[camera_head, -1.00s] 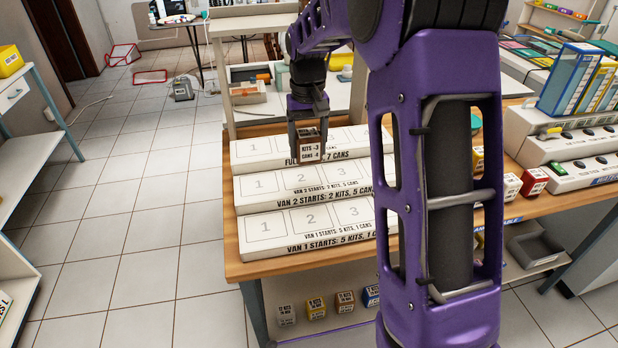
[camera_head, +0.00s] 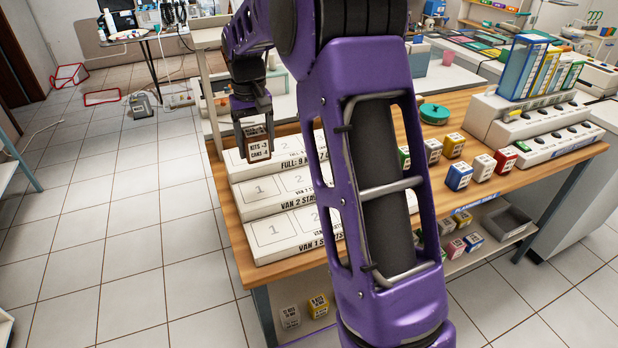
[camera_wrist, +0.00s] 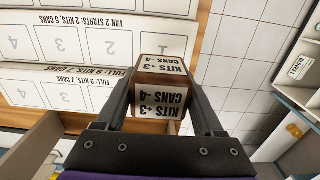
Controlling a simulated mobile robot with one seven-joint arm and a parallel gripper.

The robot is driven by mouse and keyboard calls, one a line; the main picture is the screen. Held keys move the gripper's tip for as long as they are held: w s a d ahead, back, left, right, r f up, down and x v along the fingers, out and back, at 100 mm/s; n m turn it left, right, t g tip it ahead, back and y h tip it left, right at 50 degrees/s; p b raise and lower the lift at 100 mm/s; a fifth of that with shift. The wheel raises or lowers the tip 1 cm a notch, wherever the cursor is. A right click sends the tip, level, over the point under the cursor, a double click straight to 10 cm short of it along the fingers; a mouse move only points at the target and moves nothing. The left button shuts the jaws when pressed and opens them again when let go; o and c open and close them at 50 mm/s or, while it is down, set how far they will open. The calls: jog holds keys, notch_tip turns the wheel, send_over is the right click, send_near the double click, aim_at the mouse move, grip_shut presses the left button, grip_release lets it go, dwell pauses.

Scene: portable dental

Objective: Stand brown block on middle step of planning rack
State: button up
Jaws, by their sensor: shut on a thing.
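My gripper (camera_head: 256,148) is shut on the brown block (camera_head: 258,149), which reads "KITS +3, CANS -4". In the wrist view the block (camera_wrist: 163,85) sits upright between the two fingers (camera_wrist: 166,100). In the head view it appears in front of the left part of the rack's top step. The white three-step planning rack (camera_head: 262,202) stands on the wooden table. Its middle step reads "VAN 2 STARTS" and shows a bare numbered square 1 at its left. My arm hides the right part of the rack. The wrist view shows the upper steps (camera_wrist: 50,70) empty where visible.
Several coloured blocks (camera_head: 459,176) stand on the table right of my arm, near a green round object (camera_head: 434,113). A white stepped holder with binders (camera_head: 545,130) stands at the far right. More blocks (camera_head: 318,306) sit on the lower shelf.

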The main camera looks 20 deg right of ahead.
aim_at(259, 190)
jog(key=shift+a+f, duration=0.1)
jog(key=shift+a, duration=0.15)
notch_tip(259, 190, down, 10)
jog(key=shift+r+b, duration=0.15)
jog(key=shift+b, duration=0.6)
jog(key=o, duration=1.4)
notch_tip(259, 190, up, 12)
jog(key=shift+r+p, duration=0.1)
jog(key=shift+p, duration=0.8)
